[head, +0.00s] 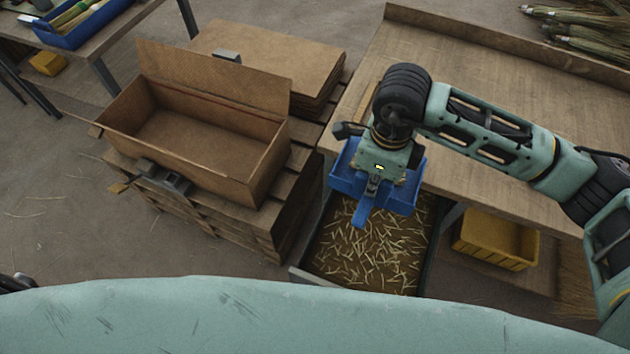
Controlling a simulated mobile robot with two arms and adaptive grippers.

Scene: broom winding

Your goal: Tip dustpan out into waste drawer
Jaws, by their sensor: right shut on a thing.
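A blue dustpan (402,199) is in my right gripper (376,178), above the back part of the waste drawer (308,271). The gripper is shut on it, with the dustpan's handle pointing toward the bottom of the picture. The dustpan's inside is mostly hidden by the gripper, so I cannot tell what it holds or how far it is tilted. The waste drawer is pulled out from under the workbench, with many straw bits strewn on its bottom. My left gripper is not in view; a small dark part shows at the lower left edge.
The workbench (480,110) has bundles of broom straw (590,30) at its far right. A yellow bin (495,240) stands right of the drawer. Left of the drawer, an open cardboard box (190,140) sits on a pallet. A blue tray (85,25) lies on another table.

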